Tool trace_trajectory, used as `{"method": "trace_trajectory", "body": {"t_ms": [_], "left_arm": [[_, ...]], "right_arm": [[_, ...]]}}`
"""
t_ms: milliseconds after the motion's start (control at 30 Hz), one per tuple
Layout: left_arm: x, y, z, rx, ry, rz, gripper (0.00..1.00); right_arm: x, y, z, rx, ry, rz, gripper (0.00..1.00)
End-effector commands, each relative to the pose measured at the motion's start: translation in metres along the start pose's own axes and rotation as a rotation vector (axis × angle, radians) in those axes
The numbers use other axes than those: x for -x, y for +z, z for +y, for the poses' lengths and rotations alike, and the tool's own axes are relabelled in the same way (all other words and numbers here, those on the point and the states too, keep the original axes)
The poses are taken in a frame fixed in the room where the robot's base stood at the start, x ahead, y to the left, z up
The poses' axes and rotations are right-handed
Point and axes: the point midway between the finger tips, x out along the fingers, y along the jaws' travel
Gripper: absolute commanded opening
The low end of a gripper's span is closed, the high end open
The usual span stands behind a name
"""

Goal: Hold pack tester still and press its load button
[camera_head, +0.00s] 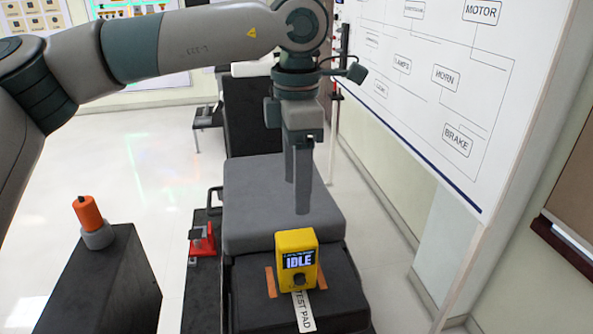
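The pack tester (297,241) is a yellow box with a lit screen reading "IDLE". It stands upright on a dark pad between two orange-brown strips. A dark round load button (300,280) sits low on its front face. My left gripper (297,198) points down from above, behind and above the tester. Its two fingers are apart, one nearer to me than the other, with nothing seen between them. The fingertips look clear of the tester, though the exact gap is hard to judge. My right gripper is not in view.
A white "TEST PAD" label (303,312) lies in front of the tester. A grey padded block (255,205) rises behind it. An orange cylinder (88,212) stands on a dark pedestal at the left. A red device (203,240) sits left of the pad. A whiteboard (440,90) stands right.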

Motion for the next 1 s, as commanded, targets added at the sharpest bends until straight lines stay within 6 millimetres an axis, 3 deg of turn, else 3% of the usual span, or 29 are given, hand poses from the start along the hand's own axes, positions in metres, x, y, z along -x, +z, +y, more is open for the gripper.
{"method": "trace_trajectory", "body": {"t_ms": [1000], "left_arm": [[-0.148, 0.0, -0.001, 0.0, -0.003, 0.001, 0.61]], "right_arm": [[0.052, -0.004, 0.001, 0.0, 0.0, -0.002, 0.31]]}}
